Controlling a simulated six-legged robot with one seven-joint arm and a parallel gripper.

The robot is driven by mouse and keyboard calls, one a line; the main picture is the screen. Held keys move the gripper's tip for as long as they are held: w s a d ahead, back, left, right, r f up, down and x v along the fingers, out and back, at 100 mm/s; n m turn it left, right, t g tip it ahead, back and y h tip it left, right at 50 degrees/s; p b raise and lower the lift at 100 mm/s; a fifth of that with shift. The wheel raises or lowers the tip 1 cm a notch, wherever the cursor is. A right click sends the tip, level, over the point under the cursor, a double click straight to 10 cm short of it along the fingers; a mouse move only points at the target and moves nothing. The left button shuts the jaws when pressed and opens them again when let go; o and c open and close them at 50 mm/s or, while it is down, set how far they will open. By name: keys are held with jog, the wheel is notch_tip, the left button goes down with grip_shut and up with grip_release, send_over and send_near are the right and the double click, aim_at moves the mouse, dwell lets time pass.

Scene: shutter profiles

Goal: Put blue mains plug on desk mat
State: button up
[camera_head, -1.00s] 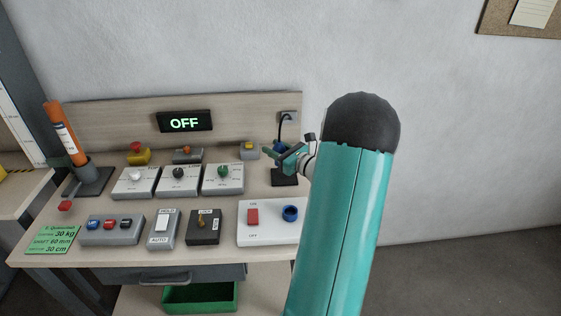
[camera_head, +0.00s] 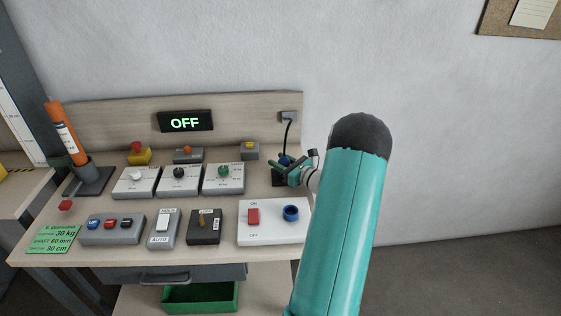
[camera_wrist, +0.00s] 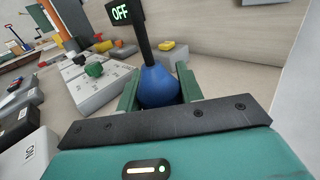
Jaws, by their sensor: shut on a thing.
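The blue mains plug (camera_head: 284,160) hangs on a black cord at the right back of the desk. In the wrist view the plug (camera_wrist: 158,88) is a rounded blue body between green fingers, with the cord rising from its top. My gripper (camera_head: 290,169) is shut on the plug; it also shows in the wrist view (camera_wrist: 157,95).
A wall socket (camera_head: 289,116) holds the cord's upper end. A white panel (camera_head: 272,233) with a red switch and blue ring lies in front. Grey-white dial boxes (camera_head: 224,178) stand to the left, and a small yellow-button box (camera_head: 250,151) stands behind.

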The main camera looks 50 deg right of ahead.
jog(key=o, duration=1)
